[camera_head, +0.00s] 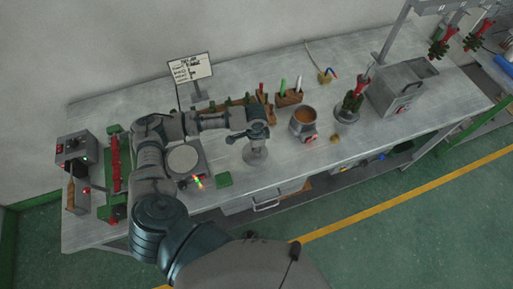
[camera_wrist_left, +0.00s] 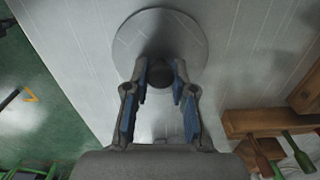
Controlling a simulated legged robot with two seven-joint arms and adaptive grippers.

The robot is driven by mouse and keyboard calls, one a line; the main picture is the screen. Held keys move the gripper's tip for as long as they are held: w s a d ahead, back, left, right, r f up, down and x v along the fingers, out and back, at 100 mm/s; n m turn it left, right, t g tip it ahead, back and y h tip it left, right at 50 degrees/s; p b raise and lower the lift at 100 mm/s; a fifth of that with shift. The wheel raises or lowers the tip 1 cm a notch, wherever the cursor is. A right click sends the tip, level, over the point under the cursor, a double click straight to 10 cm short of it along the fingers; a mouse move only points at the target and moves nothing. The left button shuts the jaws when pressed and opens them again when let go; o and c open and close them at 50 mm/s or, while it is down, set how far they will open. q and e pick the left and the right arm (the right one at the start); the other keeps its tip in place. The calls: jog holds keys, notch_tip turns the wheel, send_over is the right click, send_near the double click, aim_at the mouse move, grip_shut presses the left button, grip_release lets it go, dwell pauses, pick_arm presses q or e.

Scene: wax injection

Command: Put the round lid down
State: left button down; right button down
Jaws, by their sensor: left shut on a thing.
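The round lid (camera_head: 256,155) is a grey disc over the bare middle of the bench, in front of the wooden rack. My left gripper (camera_head: 257,134) is above it, pointing down, shut on the lid's knob. In the left wrist view the lid (camera_wrist_left: 160,28) spreads out beyond the fingertips. The dark knob (camera_wrist_left: 180,80) sits between the blue-padded fingers of the left gripper (camera_wrist_left: 161,72). The lid looks roughly level and close to the bench top; I cannot tell whether it touches. My right gripper is not in view.
An open pot (camera_head: 303,122) of brown wax stands to the right of the lid. A device with a round pale plate (camera_head: 184,159) and a green block (camera_head: 224,180) are to the left. A wooden holder (camera_head: 289,98) stands behind. The bench's front edge (camera_head: 275,188) is near.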

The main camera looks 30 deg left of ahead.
pick_arm(q)
jog(key=c, duration=1)
grip_release()
jog(key=shift+a+f, duration=0.1)
jog(key=shift+a, duration=0.3)
jog(key=shift+o, duration=0.2)
jog(key=shift+a, duration=0.15)
jog(key=shift+d, duration=0.2)
notch_tip(320, 180, up, 12)
jog(key=p, duration=0.1)
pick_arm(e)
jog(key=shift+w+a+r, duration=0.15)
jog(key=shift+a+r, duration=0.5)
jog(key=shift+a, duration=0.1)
pick_arm(q)
jog(key=shift+d, duration=0.15)
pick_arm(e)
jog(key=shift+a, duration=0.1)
pick_arm(q)
jog(key=shift+s, duration=0.1)
